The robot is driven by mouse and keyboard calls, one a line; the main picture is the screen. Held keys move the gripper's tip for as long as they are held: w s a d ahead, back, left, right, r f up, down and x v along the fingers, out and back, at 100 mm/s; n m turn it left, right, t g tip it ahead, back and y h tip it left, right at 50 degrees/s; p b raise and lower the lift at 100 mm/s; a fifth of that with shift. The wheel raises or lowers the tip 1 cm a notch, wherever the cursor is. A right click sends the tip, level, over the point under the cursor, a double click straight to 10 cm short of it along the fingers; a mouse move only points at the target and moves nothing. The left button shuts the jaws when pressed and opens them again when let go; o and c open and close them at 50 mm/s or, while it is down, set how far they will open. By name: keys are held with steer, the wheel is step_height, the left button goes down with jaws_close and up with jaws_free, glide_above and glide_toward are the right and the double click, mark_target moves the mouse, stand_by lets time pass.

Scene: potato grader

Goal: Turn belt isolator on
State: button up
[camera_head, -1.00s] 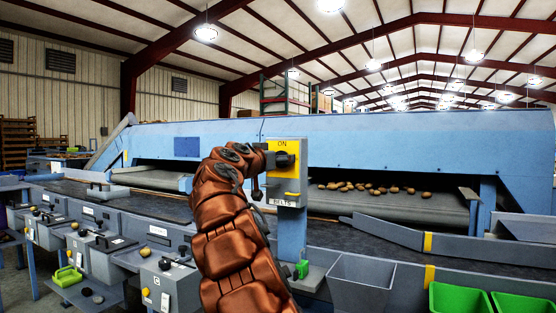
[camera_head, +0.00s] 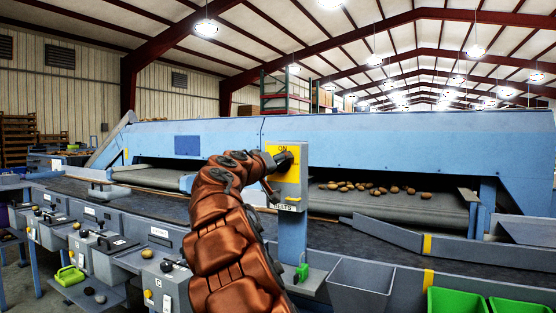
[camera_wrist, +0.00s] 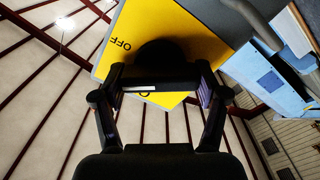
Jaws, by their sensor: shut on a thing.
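The belt isolator is a yellow plate (camera_head: 287,148) marked ON at its top, on a grey box (camera_head: 292,192) with a BELTS label below. The box stands on a blue post. In the wrist view the yellow plate (camera_wrist: 132,30) shows the word OFF on the left and part of another word below, mostly covered. A dark rounded switch handle (camera_wrist: 165,52) stands at the plate's middle. My gripper (camera_wrist: 160,80) is shut on this handle; it also shows in the head view (camera_head: 281,160), in front of the plate. The handle's pointing direction is hidden by my fingers.
The blue grader with potatoes (camera_head: 360,187) on its belt lies behind the post. A grey bin (camera_head: 360,285) and green crates (camera_head: 458,300) stand at the lower right. A row of grey control boxes (camera_head: 110,255) runs along the left.

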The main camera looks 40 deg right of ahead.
steer(key=n+p, duration=0.4)
steer(key=n, duration=0.1)
steer(key=shift+r, duration=0.1)
steer(key=n+p, duration=0.2)
steer(key=n, duration=0.1)
steer(key=shift+n, duration=0.3)
steer(key=shift+f+n+p, duration=0.25)
steer(key=shift+n+p, duration=0.7)
steer(key=shift+n, duration=0.05)
steer(key=shift+w, duration=0.1)
steer(key=o, duration=1.2)
steer(key=shift+c, duration=0.2)
steer(key=shift+a, duration=0.1)
steer(key=v, duration=1.2)
